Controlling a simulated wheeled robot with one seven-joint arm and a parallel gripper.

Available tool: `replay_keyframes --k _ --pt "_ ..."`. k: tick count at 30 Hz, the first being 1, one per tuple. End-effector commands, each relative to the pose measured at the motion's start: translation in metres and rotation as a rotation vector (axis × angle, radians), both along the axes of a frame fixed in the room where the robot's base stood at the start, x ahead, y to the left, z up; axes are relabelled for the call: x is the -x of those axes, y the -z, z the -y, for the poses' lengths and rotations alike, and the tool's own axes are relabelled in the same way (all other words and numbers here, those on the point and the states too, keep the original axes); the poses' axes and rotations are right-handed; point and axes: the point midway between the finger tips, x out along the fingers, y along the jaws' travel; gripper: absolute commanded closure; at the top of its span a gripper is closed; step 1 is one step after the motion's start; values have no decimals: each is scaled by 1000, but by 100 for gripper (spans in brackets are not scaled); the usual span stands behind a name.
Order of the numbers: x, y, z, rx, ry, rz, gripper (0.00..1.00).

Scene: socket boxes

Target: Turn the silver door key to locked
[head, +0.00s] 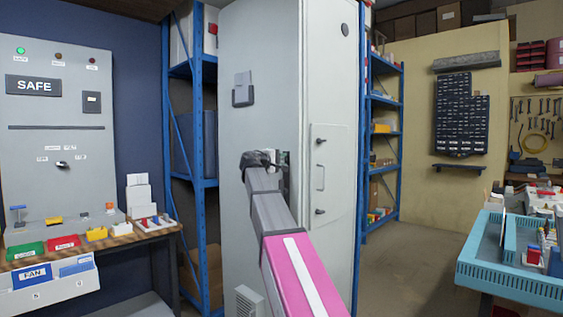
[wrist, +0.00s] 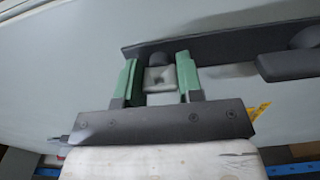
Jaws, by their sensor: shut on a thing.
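The silver door key (wrist: 160,79) shows in the wrist view as a small pale grey block between the green fingers of my gripper (wrist: 158,72). It sits at a dark round lock part on a long dark plate (wrist: 215,45) on the cabinet door. My gripper is shut on the key. In the head view my gripper (head: 274,160) is at the front of the tall pale grey cabinet (head: 262,60), and my arm hides the key and most of the lock plate. I cannot tell the key's lock position.
A dark handle (wrist: 290,62) sits right of the key in the wrist view. A smaller hinged panel (head: 330,175) is on the cabinet's right face. A control panel (head: 58,125) reading SAFE stands at left; a blue tray (head: 515,285) is at right. Floor between is clear.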

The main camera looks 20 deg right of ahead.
Motion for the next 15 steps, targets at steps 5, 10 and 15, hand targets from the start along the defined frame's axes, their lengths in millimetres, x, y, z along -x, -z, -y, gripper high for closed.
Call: replay_keyframes --k 5,10,15 --pt "-1 0 0 17 -2 -29 90" --pt "-1 0 0 21 -2 -36 90" --pt "-1 0 0 21 -2 -36 90"
